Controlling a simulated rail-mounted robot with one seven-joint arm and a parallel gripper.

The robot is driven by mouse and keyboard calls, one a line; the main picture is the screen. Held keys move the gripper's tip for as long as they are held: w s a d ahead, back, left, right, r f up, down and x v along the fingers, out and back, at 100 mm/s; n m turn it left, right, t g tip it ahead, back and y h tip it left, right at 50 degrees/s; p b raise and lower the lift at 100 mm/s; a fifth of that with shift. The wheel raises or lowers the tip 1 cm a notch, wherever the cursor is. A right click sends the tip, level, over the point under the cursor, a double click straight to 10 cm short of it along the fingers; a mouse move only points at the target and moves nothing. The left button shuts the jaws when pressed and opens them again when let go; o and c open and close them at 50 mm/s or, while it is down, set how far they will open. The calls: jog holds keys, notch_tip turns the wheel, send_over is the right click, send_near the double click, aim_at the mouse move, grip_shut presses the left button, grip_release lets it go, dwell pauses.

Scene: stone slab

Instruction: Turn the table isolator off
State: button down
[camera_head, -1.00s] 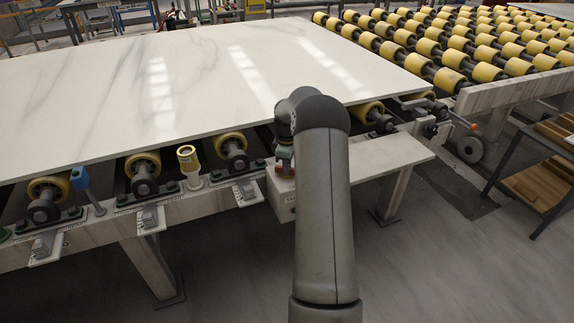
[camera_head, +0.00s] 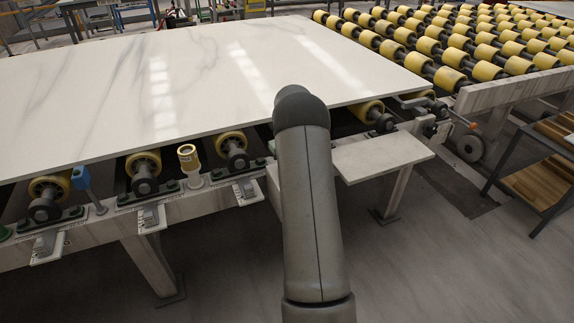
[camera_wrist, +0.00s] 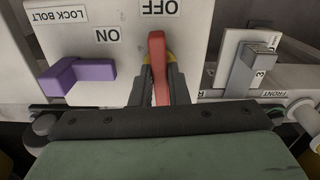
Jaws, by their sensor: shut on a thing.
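The isolator is a pale box (camera_wrist: 85,40) with upside-down ON and OFF labels in the wrist view. Its red handle (camera_wrist: 157,48) points up in the picture, its tip just below the OFF label (camera_wrist: 160,8). In the head view my arm hides the gripper and the handle.
A purple block (camera_wrist: 78,74) sits left of the handle near a LOCK BOLT label. A grey lever switch (camera_wrist: 252,68) is at the right. In the head view a white slab (camera_head: 180,75) lies on rollers above the frame, and a bare shelf (camera_head: 385,155) is right of my arm.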

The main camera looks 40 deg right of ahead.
jog(key=shift+w+m, duration=0.1)
jog(key=shift+m, duration=0.5)
jog(key=c, duration=1.4)
grip_release()
jog(key=shift+r, duration=0.1)
notch_tip(320, 180, up, 17)
jog(key=p, duration=0.1)
jog(key=shift+r, duration=0.15)
